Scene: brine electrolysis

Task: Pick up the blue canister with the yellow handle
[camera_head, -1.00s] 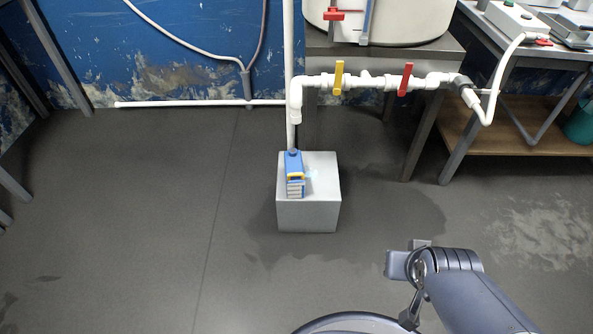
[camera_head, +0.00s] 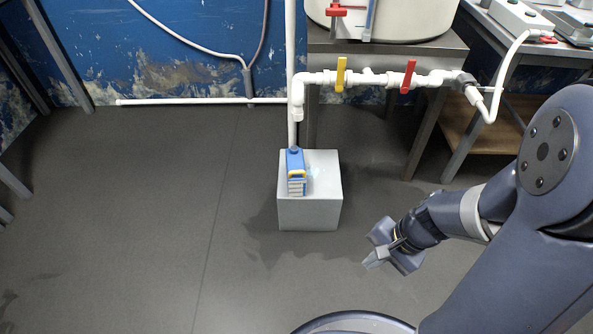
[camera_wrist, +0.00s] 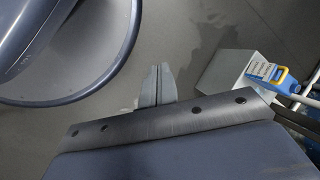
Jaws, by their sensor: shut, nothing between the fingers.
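The blue canister (camera_head: 296,171) has a yellow handle and a pale striped label. It stands upright on a grey block (camera_head: 320,213) on the floor, below a white pipe. It also shows at the right of the wrist view (camera_wrist: 276,73), with the block (camera_wrist: 222,78) beside it. My gripper (camera_head: 369,264) is to the right of the block and nearer to me, pointing down and left. It is apart from the canister. In the wrist view its fingertips (camera_wrist: 158,70) are together with nothing between them.
White pipes with a yellow valve handle (camera_head: 341,75) and a red valve handle (camera_head: 408,77) run above and behind the canister. A metal table (camera_head: 440,48) with a white tank stands behind. Another bench (camera_head: 510,60) is at the right. The floor at left is clear.

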